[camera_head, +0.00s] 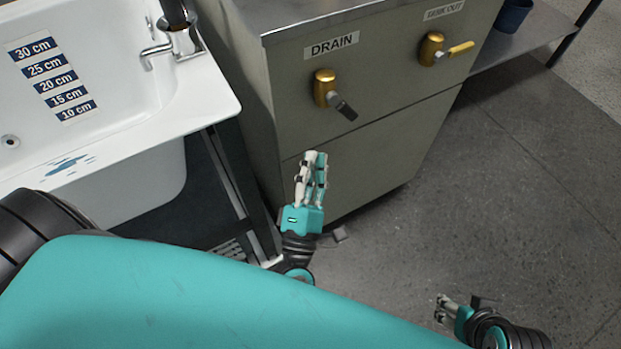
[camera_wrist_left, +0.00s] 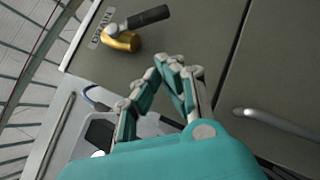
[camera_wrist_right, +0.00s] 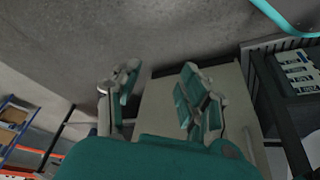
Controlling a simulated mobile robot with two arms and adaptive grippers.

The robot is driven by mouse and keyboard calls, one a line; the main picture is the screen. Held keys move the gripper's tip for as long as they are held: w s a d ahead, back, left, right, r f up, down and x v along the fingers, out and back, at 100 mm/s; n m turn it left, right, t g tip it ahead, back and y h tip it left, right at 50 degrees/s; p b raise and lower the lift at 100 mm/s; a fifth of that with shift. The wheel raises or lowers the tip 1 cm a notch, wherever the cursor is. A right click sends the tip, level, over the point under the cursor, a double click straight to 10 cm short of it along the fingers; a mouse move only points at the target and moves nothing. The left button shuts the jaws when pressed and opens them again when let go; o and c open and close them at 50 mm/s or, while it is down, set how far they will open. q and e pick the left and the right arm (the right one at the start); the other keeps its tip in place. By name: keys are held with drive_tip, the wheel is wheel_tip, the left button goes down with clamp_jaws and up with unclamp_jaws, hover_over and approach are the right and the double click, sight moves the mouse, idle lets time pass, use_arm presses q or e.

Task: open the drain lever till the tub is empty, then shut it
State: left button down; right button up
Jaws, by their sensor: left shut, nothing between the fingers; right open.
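The drain lever (camera_head: 343,106) has a dark handle on a brass body (camera_head: 325,82) below the DRAIN label; the handle slants down to the right. It also shows in the left wrist view (camera_wrist_left: 150,17). The white tub (camera_head: 115,125) is at the left, with a depth scale (camera_head: 52,77) and a small round hole; I cannot make out a water surface in the visible part. My left gripper (camera_head: 314,158) is shut and empty, below the drain lever and apart from it. My right gripper (camera_head: 441,309) is open and empty, low over the floor at the right.
A second brass valve with a yellow handle (camera_head: 461,48) sits to the right on the same cabinet (camera_head: 365,150). A faucet (camera_head: 180,40) stands at the tub's corner. A blue cup (camera_head: 513,15) stands on a shelf at the back. The floor (camera_head: 540,190) at right is clear.

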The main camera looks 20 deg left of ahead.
sight(343, 108)
use_arm(q)
drive_tip(key=w+d+r, duration=0.1)
drive_tip(key=w+r, duration=0.2)
drive_tip(key=w, duration=0.2)
drive_tip(key=shift+w+r, duration=0.4)
use_arm(e)
drive_tip(key=shift+s+d+f+g, duration=0.2)
drive_tip(key=shift+s+g, duration=0.2)
drive_tip(key=shift+s, duration=0.25)
use_arm(q)
drive_tip(key=shift+d, duration=0.1)
use_arm(e)
drive_tip(key=shift+w, duration=0.1)
